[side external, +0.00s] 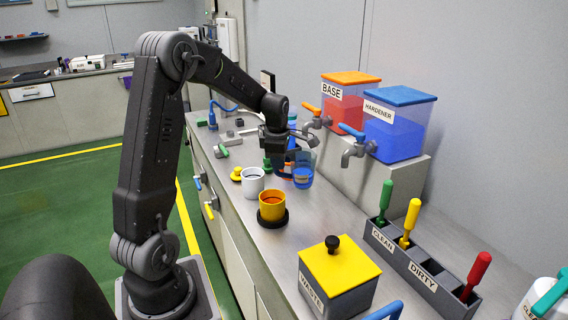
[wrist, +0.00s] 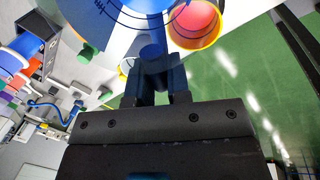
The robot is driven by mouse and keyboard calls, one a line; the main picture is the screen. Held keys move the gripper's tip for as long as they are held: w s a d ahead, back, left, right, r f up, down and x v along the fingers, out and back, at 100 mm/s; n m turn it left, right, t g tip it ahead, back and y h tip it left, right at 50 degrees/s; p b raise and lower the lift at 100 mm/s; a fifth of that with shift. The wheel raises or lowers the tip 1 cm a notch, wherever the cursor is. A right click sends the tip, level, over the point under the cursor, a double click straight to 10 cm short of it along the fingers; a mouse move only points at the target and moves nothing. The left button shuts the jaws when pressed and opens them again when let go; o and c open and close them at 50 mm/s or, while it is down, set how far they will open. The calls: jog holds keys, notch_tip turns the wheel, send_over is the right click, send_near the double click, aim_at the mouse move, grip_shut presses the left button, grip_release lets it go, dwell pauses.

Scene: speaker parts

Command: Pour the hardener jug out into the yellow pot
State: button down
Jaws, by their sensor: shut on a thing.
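My gripper (side external: 277,150) is shut on the blue hardener jug (side external: 303,178), a see-through cup with blue in it. In the wrist view, my fingers (wrist: 152,85) close on a blue part at the edge of the jug (wrist: 120,22), which has dark scale marks. In the side view the jug looks about upright, just above or at bench height; I cannot tell whether it touches the bench. The yellow pot (side external: 271,207) stands on a black round base, nearer the camera and left of the jug. Orange-red contents show inside the pot (wrist: 196,20) in the wrist view.
A white pot (side external: 253,183) stands just behind the yellow pot. The BASE (side external: 345,105) and HARDENER (side external: 400,125) tanks with taps stand at the right. A yellow-lidded waste box (side external: 338,275) and a tool rack (side external: 415,262) are in front. Small parts lie further back.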

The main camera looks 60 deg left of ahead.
jog(key=a+m+g+h, duration=0.1)
jog(key=a+m, duration=1.1)
jog(key=a, duration=0.8)
jog(key=s+d+r+y, duration=0.1)
jog(key=d+r+y, duration=0.3)
jog(key=d+y, duration=0.3)
jog(key=shift+s+d+t+y, duration=0.3)
jog(key=shift+d, duration=0.35)
dwell(0.6)
jog(key=shift+d+y, duration=0.5)
jog(key=shift+y, duration=0.1)
jog(key=shift+s+d+f+y, duration=0.1)
jog(key=shift+d+f+y, duration=0.1)
jog(key=shift+d+y, duration=0.55)
jog(key=shift+s+d+f+y, duration=0.15)
jog(key=shift+d+y, duration=0.25)
jog(key=shift+y, duration=0.65)
dwell(1.7)
